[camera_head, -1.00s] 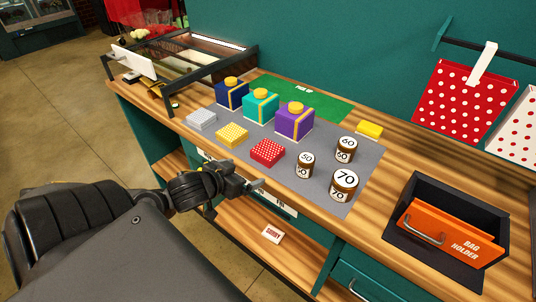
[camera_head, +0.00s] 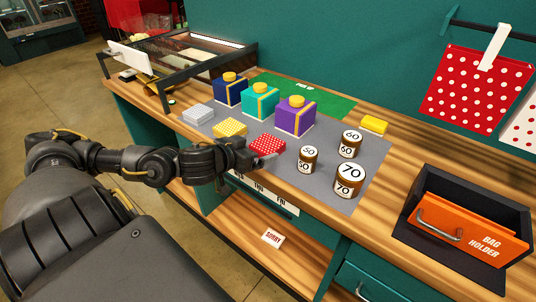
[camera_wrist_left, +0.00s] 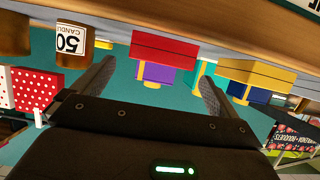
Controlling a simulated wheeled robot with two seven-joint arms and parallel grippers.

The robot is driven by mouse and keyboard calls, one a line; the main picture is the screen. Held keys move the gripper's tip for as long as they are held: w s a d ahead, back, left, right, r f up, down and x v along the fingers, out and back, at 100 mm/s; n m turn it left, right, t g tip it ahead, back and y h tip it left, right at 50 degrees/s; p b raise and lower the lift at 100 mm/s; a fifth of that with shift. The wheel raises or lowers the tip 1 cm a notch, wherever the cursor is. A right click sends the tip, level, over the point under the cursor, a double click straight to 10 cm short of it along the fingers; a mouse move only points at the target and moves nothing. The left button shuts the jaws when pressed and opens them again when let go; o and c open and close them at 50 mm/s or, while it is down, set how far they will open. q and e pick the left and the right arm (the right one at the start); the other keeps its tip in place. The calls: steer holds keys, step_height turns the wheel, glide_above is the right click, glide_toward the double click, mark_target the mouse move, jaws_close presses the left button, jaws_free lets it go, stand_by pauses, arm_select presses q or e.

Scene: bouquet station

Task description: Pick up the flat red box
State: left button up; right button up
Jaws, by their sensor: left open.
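The flat red box (camera_head: 267,146) with white dots lies on the grey mat, between the flat yellow box (camera_head: 229,129) and the 50 candle jar (camera_head: 308,158). My left gripper (camera_head: 258,162) is at the front edge of the red box, low over the counter's edge. In the left wrist view, which looks upside down, my open left gripper (camera_wrist_left: 157,74) has a finger toward each side of the red box (camera_wrist_left: 163,48). The box lies ahead in the gap; I cannot tell whether the tips reach past its front. My right gripper is not in view.
Navy (camera_head: 230,91), teal (camera_head: 261,102) and purple (camera_head: 295,118) gift boxes stand behind. The 60 (camera_head: 350,144) and 70 (camera_head: 348,181) candle jars stand to the right. A flat silver box (camera_head: 198,115) lies left. The orange bag holder (camera_head: 463,232) is far right.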

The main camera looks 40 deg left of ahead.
mark_target(264, 146)
arm_select(q)
steer(key=shift+w+f, duration=0.15)
steer(key=shift+w, duration=0.3)
steer(key=shift+x, duration=2.3)
steer(key=shift+w+f, duration=0.2)
steer(key=shift+f, duration=0.05)
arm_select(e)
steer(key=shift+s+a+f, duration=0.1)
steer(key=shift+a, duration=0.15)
arm_select(q)
steer(key=shift+c, duration=0.2)
